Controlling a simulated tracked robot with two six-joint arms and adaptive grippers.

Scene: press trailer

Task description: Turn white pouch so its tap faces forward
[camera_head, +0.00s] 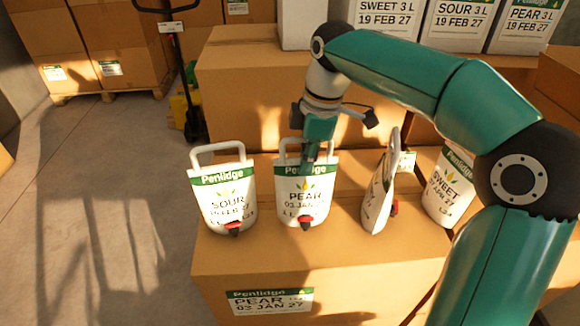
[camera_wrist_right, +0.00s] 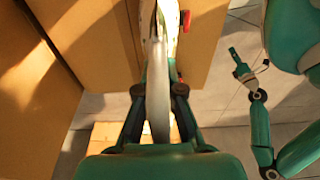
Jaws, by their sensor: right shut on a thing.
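My right gripper (camera_head: 309,156) is shut on the handle of the white PEAR pouch (camera_head: 303,205), which stands upright on a carton. Its red tap faces the head camera. In the right wrist view the gripper (camera_wrist_right: 158,90) is closed around the pale handle (camera_wrist_right: 158,110), with a red tap (camera_wrist_right: 186,20) to the right. A SOUR pouch (camera_head: 222,200) stands to the left, tap toward the head camera. Another white pouch (camera_head: 378,198) stands edge-on to the right, its red tap pointing right. My left gripper (camera_wrist_right: 243,68) is small in the wrist view; its fingers are unclear.
A SWEET pouch (camera_head: 447,190) stands at the right, partly behind my arm. The supporting carton (camera_head: 230,262) has a PEAR label on its front. Larger cartons (camera_head: 245,85) rise behind, with white boxes on top. A pallet jack (camera_head: 183,80) stands behind left; floor at left is clear.

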